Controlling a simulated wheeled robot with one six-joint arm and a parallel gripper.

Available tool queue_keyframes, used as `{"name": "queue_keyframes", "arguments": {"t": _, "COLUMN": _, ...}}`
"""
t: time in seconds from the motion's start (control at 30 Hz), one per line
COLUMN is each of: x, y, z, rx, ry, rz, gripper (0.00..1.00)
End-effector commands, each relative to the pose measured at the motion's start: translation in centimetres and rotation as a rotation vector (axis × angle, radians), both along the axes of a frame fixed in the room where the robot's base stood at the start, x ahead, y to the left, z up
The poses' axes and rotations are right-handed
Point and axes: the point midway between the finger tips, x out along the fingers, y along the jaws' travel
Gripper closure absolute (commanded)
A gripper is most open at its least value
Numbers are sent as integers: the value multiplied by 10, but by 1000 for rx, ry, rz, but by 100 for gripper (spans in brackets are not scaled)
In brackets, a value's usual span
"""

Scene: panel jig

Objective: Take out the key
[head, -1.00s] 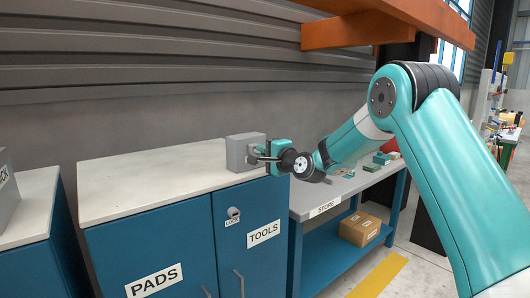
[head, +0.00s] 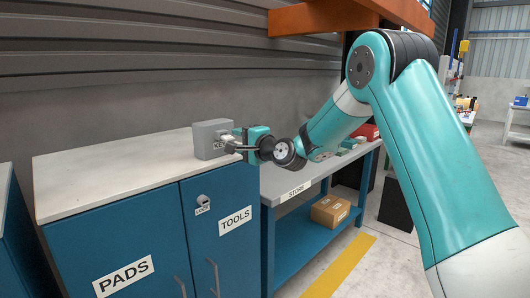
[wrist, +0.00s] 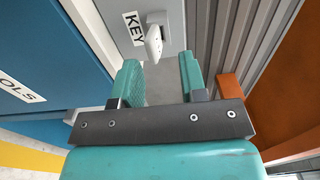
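The grey key box (head: 208,139), labelled KEY, stands on the cabinet's white top near its right end. In the wrist view the key box (wrist: 173,12) shows at the top, and a pale key (wrist: 154,42) sticks out of its front. My gripper (wrist: 160,62) is open, with its two teal fingers apart and nothing between them. The key's end lies just beyond the fingertips, roughly in line with the gap. In the head view my gripper (head: 235,146) is right at the box's label side, and the key cannot be made out there.
The blue cabinet (head: 140,240) has doors marked PADS and TOOLS, with a lock (head: 203,199) on its front. To the right is a bench marked STORE (head: 285,182), with a cardboard box (head: 330,211) on its lower shelf. Orange beam (head: 325,18) overhead.

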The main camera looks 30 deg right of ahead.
Motion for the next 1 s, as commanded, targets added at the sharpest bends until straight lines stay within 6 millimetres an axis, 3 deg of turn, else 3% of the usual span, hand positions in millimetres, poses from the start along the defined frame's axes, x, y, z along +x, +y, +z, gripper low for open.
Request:
{"name": "queue_keyframes", "arguments": {"t": 0.3, "x": -78, "y": -27, "z": -4, "rx": 0, "ry": -1, "rz": -5, "gripper": 61}}
{"name": "queue_keyframes", "arguments": {"t": 0.5, "x": -111, "y": -37, "z": -3, "rx": 0, "ry": 0, "rz": -3, "gripper": 61}}
{"name": "queue_keyframes", "arguments": {"t": 0.7, "x": -123, "y": -40, "z": -1, "rx": 0, "ry": 0, "rz": -1, "gripper": 61}}
{"name": "queue_keyframes", "arguments": {"t": 0.97, "x": -123, "y": -40, "z": -1, "rx": 0, "ry": 0, "rz": 0, "gripper": 61}}
{"name": "queue_keyframes", "arguments": {"t": 1.0, "x": -123, "y": -40, "z": -1, "rx": -1, "ry": 0, "rz": 0, "gripper": 66}}
